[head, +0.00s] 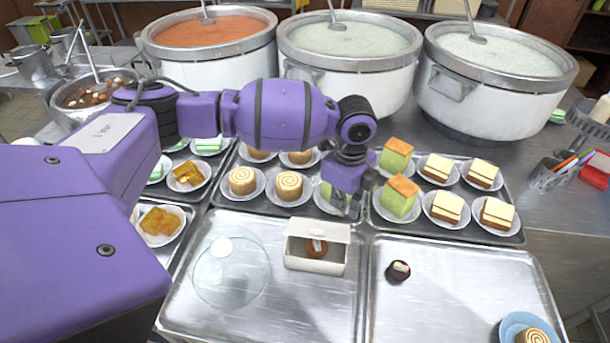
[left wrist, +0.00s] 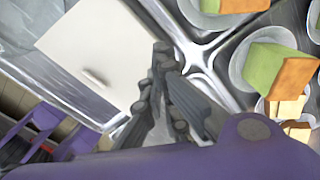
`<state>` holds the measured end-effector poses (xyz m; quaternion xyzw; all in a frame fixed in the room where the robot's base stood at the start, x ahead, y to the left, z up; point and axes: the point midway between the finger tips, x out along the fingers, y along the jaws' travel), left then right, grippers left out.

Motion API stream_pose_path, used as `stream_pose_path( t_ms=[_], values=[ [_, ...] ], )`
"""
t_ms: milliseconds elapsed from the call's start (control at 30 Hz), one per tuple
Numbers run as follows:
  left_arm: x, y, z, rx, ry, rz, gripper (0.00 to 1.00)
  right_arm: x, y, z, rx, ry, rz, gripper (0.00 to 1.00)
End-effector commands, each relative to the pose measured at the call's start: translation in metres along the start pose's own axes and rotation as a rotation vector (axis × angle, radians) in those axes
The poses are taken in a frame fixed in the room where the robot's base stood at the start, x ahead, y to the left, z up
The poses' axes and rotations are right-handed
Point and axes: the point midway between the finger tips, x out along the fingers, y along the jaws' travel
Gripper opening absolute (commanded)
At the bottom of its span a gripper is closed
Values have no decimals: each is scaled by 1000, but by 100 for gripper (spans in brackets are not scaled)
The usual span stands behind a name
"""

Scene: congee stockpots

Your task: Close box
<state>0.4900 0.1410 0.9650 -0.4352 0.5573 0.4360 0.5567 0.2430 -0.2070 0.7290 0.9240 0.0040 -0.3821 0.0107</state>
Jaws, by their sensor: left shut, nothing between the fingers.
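The white box (head: 315,264) stands on a metal tray in the head view with its lid (head: 318,231) open at the far side. A small brown round item (head: 317,247) shows inside it. In the left wrist view the lid (left wrist: 95,50) appears as a large pale panel beside the fingers. My left gripper (head: 342,208) is shut and empty, pointing down just beyond the lid's right end; its dark fingers also show in the left wrist view (left wrist: 164,60). I cannot tell whether they touch the lid. My right gripper is not in view.
A clear round lid (head: 232,268) lies left of the box. A small dark item (head: 398,271) sits on the right tray (head: 450,290). Plates of cakes stand close behind the box, with large stockpots (head: 350,60) further back. Bare tray surface lies in front.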

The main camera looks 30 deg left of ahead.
Motion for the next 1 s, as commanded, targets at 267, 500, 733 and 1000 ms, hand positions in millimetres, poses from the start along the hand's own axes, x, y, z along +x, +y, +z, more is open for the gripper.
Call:
stream_pose_path(
  t_ms=[267, 500, 733, 1000],
  values=[
    [-2, -1, 0, 0, -1, -3, 0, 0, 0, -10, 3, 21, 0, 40],
    [-2, -1, 0, 0, -1, -3, 0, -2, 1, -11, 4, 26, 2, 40],
    [-1, -8, 4, -1, -1, -1, 0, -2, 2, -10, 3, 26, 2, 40],
    [-1, -20, 11, -1, -1, -2, 0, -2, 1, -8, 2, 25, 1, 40]
  ],
)
